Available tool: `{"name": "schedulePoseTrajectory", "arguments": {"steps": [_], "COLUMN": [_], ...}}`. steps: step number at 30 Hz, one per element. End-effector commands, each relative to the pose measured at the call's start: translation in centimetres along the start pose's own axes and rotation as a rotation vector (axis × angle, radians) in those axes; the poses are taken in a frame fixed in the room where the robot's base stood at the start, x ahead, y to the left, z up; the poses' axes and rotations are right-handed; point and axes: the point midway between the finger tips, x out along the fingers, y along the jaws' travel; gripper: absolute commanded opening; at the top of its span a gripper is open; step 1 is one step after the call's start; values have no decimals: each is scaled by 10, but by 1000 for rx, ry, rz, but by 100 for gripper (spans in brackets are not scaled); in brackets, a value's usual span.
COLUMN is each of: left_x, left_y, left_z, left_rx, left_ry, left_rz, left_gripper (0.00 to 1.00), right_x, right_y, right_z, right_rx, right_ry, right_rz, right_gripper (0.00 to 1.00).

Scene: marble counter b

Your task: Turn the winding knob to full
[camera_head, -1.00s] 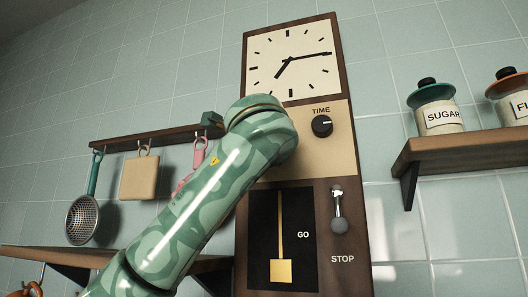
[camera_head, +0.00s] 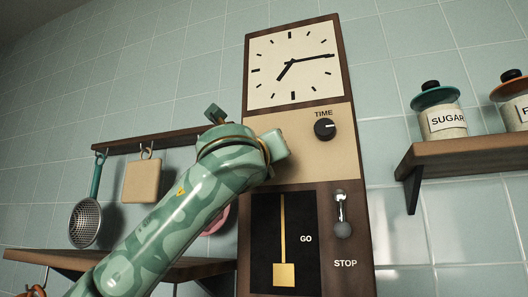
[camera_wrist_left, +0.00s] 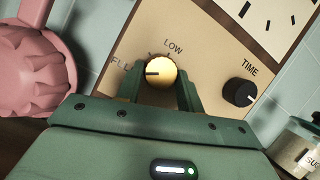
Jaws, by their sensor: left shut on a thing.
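The wall clock has a tan panel (camera_head: 330,160) with the winding knob hidden behind my left arm in the head view. The LOW label (camera_wrist_left: 173,47) is above the knob. My left gripper also shows in the head view (camera_head: 276,145), in front of the panel. My right gripper is not in view.
A black TIME knob (camera_head: 325,129) is right of the winding knob. Below is a GO/STOP lever (camera_head: 342,215) beside the pendulum window (camera_head: 265,240). A shelf with jars (camera_head: 460,145) is at the right. A strainer (camera_head: 86,220) and board (camera_head: 142,181) hang at the left.

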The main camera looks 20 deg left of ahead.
Motion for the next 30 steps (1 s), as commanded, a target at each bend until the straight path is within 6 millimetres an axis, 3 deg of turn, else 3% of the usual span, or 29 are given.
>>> {"name": "schedulePoseTrajectory", "arguments": {"steps": [11, 12, 14, 15, 25, 30], "left_x": [0, 0, 0, 0, -5, -35], "left_y": [0, 0, 0, 0, 0, 1], "left_z": [-2, -2, -2, -2, -1, -5], "left_rx": [5, 5, 5, 5, 3, 3], "left_ry": [4, 4, 3, 3, 0, -1], "left_rz": [-2, -2, -2, -2, -2, -5], "left_gripper": [14, 40, 56, 58, 58, 58], "right_x": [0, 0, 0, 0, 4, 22], "right_y": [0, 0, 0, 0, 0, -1], "right_z": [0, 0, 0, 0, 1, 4], "right_rx": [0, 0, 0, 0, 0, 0], "right_ry": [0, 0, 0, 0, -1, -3], "right_rz": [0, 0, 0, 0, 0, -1], "right_gripper": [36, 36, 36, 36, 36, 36]}}
